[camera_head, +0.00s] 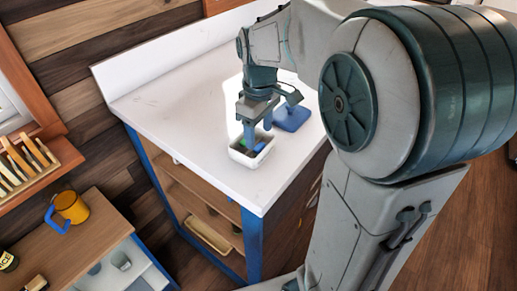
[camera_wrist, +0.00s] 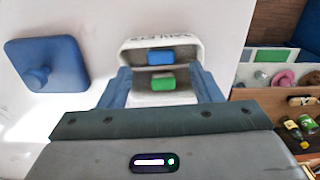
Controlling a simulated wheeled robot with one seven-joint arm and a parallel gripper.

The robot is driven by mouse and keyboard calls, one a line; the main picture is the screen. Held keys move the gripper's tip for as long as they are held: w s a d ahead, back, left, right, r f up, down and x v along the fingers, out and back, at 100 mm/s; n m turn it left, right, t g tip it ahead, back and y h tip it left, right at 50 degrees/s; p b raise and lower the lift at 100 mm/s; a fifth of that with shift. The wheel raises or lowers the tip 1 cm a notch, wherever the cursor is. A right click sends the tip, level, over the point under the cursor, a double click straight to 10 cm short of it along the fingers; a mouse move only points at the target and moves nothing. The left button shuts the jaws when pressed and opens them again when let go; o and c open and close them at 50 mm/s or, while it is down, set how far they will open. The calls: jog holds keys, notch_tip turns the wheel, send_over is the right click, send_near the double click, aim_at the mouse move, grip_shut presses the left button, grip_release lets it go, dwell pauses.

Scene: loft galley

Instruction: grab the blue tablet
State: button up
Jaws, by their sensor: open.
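The blue tablet (camera_wrist: 161,58) lies in a small white tray (camera_wrist: 131,43) on the white counter. A green tablet (camera_wrist: 161,83) lies beside it, nearer the bottom of the wrist view. My gripper (camera_wrist: 158,73) is open above the tray, with a blue finger on either side of the tablets. In the wrist view the blue tablet sits just past the fingertips and the green one between the fingers. In the head view my gripper (camera_head: 259,141) is low over the white tray (camera_head: 240,158), and its fingers partly hide the contents.
A blue square piece with a knob (camera_head: 292,118) stands on the counter just right of my gripper. The counter (camera_head: 185,110) is clear to the left.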

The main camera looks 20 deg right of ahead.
aim_at(257, 145)
jog(key=f, duration=0.5)
jog(key=shift+w+a+p, duration=0.15)
jog(key=shift+a+p, duration=0.05)
jog(key=shift+p, duration=0.2)
jog(key=c, duration=1.1)
jog(key=shift+o, duration=0.2)
jog(key=shift+r, duration=0.1)
